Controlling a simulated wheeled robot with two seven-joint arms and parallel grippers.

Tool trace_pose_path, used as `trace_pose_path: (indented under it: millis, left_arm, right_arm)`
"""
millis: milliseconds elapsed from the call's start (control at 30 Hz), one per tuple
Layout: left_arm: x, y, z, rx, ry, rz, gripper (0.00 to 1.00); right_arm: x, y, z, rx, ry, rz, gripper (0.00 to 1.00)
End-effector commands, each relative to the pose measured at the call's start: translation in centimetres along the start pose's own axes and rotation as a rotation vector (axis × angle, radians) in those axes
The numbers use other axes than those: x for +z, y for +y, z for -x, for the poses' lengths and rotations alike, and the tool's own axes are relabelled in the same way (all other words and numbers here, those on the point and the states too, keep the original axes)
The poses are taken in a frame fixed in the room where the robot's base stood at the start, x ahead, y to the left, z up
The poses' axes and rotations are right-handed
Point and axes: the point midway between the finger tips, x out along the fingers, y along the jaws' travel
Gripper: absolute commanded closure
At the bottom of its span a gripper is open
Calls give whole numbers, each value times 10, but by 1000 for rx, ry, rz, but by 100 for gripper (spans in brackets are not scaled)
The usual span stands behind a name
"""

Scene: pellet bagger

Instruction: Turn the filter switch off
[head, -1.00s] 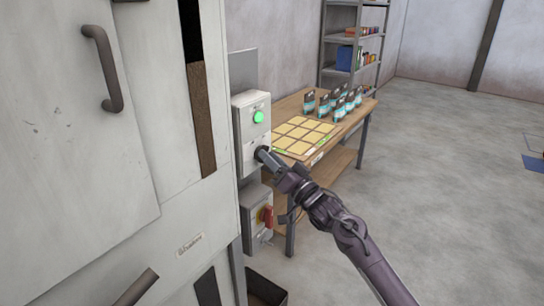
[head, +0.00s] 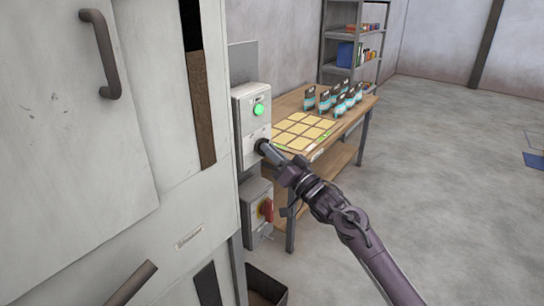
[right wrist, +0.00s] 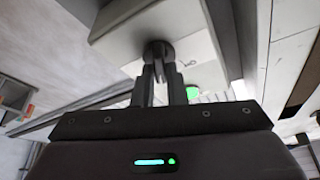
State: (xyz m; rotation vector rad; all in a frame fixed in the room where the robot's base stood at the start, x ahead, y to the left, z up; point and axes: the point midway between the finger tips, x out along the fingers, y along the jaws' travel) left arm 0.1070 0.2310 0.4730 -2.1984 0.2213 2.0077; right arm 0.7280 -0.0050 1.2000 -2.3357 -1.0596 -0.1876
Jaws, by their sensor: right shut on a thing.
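A grey control box (head: 249,112) on the side of the machine carries a lit green lamp (head: 258,110) and, below it, a black rotary switch knob (right wrist: 158,49). My right gripper (head: 266,150) reaches it from the lower right in the head view. In the right wrist view its two fingers (right wrist: 160,82) are closed on the knob, one on each side. The knob is largely hidden behind the gripper in the head view, and any label on it is too small to read. My left gripper is not in view.
Below hangs a second grey box with a red rotary handle (head: 266,210) on yellow, close under my right arm. A wooden table (head: 346,122) with yellow cards and several pouches stands behind. A dark bin (head: 266,284) sits on the floor.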

Motion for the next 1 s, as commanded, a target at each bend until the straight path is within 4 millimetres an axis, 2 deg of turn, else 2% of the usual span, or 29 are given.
trace_pose_path:
  millis: [33, 600, 800, 1000]
  left_arm:
    - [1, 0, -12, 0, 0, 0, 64]
    - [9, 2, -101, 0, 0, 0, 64]
    - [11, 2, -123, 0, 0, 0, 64]
    - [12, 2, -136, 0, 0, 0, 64]
  right_arm:
    - [4, 3, 2, -10, 1, 27, 100]
    - [5, 7, 2, -202, 0, 494, 100]
    - [3, 7, 2, -268, 0, 653, 100]
    - [1, 6, 1, -321, -1, 781, 100]
